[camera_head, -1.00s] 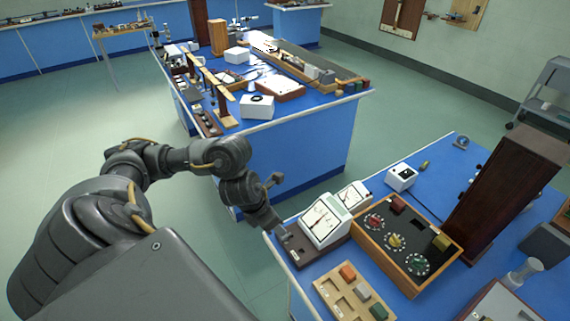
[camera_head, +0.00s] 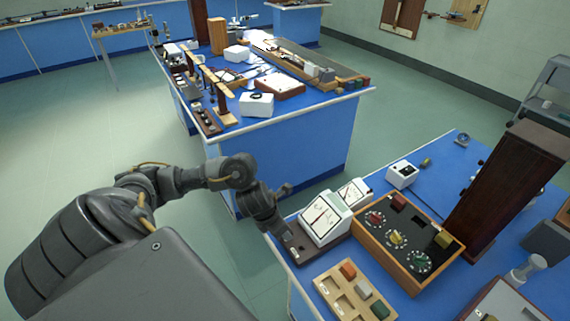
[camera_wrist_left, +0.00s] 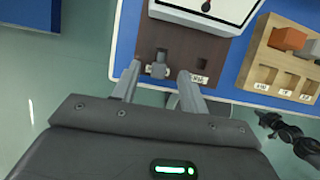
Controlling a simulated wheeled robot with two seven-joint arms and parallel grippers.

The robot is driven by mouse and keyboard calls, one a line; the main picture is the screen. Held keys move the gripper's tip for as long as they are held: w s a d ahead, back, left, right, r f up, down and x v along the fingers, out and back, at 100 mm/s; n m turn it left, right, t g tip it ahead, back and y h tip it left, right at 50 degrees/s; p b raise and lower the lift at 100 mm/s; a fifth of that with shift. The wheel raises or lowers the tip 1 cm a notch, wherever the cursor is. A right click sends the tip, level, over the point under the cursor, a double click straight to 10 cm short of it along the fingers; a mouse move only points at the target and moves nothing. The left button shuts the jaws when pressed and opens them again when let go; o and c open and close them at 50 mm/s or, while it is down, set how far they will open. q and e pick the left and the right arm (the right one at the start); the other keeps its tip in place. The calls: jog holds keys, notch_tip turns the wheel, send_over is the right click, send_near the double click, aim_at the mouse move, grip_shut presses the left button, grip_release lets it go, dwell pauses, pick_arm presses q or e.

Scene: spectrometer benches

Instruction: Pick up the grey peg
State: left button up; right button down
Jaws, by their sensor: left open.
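A small upright grey peg (camera_wrist_left: 159,58) stands on the dark brown base (camera_wrist_left: 206,50) in front of a meter, in the left wrist view. My left gripper (camera_wrist_left: 160,84) is open, with one finger to each side of the peg's near end; I cannot tell whether either finger touches it. In the head view my left gripper (camera_head: 284,233) is low over the base's near left end and is too small to make out in detail. A light grey block (camera_head: 363,290) also lies in the wooden tray, between an orange and a green block.
The blue bench's left edge is close to my gripper.

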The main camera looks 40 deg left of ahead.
pick_arm(q)
jog(key=shift+x, duration=1.05)
jog(key=shift+f, duration=0.15)
grip_shut()
pick_arm(e)
jog(key=shift+a+f, duration=0.1)
jog(key=shift+a, duration=0.05)
